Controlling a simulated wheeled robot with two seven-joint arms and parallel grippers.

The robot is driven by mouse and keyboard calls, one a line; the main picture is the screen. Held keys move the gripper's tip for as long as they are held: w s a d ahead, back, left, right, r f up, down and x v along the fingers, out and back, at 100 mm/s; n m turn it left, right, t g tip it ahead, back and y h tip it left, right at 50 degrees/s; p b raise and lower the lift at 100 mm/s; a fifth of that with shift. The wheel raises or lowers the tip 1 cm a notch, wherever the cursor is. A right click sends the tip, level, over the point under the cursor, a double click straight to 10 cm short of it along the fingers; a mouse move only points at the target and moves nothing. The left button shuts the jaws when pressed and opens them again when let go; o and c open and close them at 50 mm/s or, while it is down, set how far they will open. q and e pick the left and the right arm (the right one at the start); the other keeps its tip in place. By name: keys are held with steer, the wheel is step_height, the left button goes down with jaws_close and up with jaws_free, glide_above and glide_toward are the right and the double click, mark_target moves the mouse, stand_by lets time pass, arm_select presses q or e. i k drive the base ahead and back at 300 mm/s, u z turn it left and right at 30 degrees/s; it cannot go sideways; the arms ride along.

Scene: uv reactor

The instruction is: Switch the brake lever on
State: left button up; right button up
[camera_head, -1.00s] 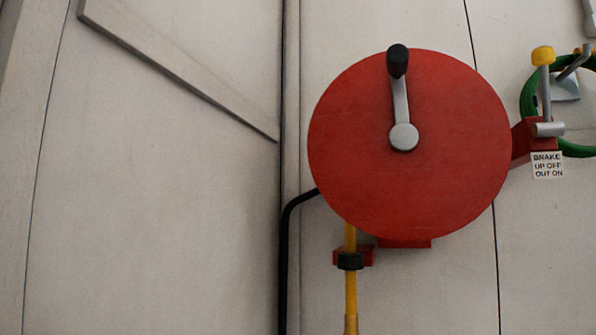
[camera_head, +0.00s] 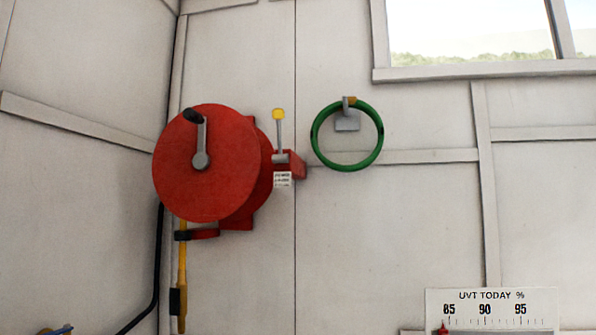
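The brake lever (camera_head: 280,132) is a grey rod with a yellow knob, standing upright on a red bracket at the right side of the red hose reel (camera_head: 225,185). A small white label (camera_head: 283,180) hangs below its pivot; its text is too small to read now, but the earlier frame showed "BRAKE UP OFF OUT ON". The reel's face carries a grey crank with a black handle (camera_head: 193,116). Neither of my grippers is in view.
A green ring (camera_head: 346,167) hangs on a wall hook right of the lever. A "UVT TODAY %" scale board (camera_head: 492,308) is at lower right, below a window (camera_head: 470,30). A yellow hose (camera_head: 182,270) and black pipe (camera_head: 158,265) run down below the reel. The wall right of the reel is mostly bare.

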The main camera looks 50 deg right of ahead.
mark_target(278, 114)
steer(key=k, duration=0.8)
steer(key=z, duration=0.55)
steer(key=k, duration=0.65)
steer(key=u, duration=0.8)
steer(key=i, duration=1.4)
steer(key=z, duration=1.2)
steer(key=i, duration=0.55)
steer(key=z, duration=0.65)
